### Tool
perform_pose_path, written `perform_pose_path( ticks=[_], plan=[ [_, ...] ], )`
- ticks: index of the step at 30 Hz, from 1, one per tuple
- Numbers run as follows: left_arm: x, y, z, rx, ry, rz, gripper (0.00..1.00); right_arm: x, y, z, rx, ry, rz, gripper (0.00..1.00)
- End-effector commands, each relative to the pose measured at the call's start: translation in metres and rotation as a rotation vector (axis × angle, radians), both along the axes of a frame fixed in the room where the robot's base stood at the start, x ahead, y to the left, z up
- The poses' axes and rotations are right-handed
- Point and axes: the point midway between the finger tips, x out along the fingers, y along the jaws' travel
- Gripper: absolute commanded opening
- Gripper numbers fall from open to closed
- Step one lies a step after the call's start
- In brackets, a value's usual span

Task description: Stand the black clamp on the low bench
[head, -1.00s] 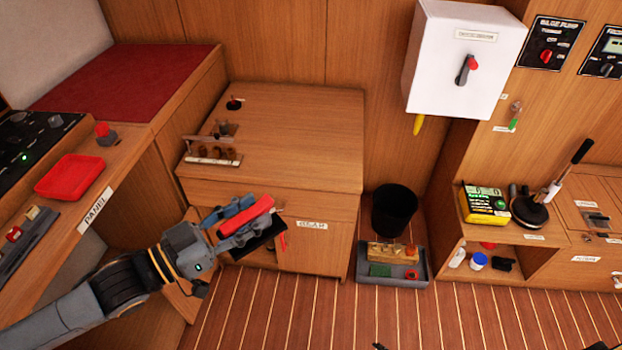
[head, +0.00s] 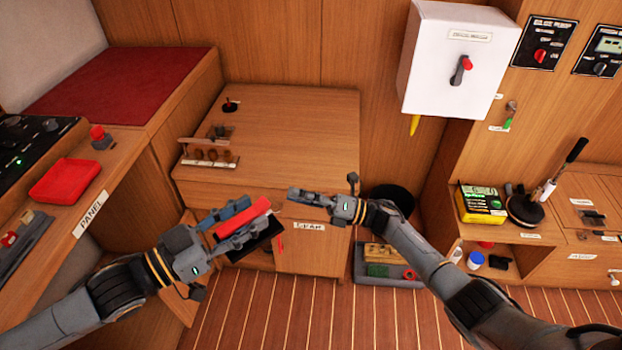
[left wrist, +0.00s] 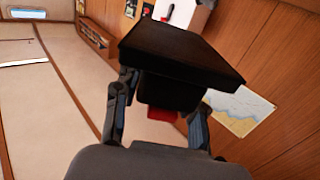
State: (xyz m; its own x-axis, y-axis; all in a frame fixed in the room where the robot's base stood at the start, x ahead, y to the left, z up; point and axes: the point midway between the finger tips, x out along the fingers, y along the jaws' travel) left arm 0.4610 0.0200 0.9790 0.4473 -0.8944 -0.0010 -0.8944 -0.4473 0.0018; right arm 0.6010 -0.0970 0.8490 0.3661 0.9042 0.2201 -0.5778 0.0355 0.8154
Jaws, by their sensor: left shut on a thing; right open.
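My left gripper (head: 242,222) is shut on the black clamp (head: 265,240), which has a red bar along one side. It holds the clamp in the air in front of the wooden bench's front face. In the left wrist view the black clamp (left wrist: 180,55) spans the fingers as a wide dark slab, with a bit of red below; the fingers hide part of it. My right gripper (head: 295,193) is open and empty, over the bench's front edge, right of the clamp. The low wooden bench (head: 300,130) has a mostly bare top; I cannot tell for certain that it is the bench meant.
A grey tray (head: 375,282) and black bin (head: 392,197) are right of the bench. The panel desk (head: 115,185) borders the left arm.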

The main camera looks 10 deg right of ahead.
Motion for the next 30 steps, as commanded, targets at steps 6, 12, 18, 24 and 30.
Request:
perform_pose_path(
  ticks=[6,12,18,24,30],
  plan=[
    [0.000,0.000,0.002,-0.004,-0.004,-0.001,0.00,-0.043,0.009,0.095,-0.216,-0.648,0.406,0.69],
    [0.000,0.000,0.002,-0.004,-0.004,-0.001,0.00,-0.071,-0.007,0.122,-0.306,-0.953,0.643,0.69],
    [0.000,0.000,0.002,-0.004,-0.004,-0.001,0.00,-0.082,-0.008,0.125,-0.323,-1.030,0.714,0.69],
    [0.000,0.000,0.002,-0.004,-0.004,-0.001,0.00,-0.095,0.019,0.121,-0.319,-1.030,0.714,0.69],
    [0.000,0.000,0.002,-0.004,-0.004,-0.001,0.00,-0.112,0.055,0.115,-0.318,-1.028,0.711,0.69]
  ],
)
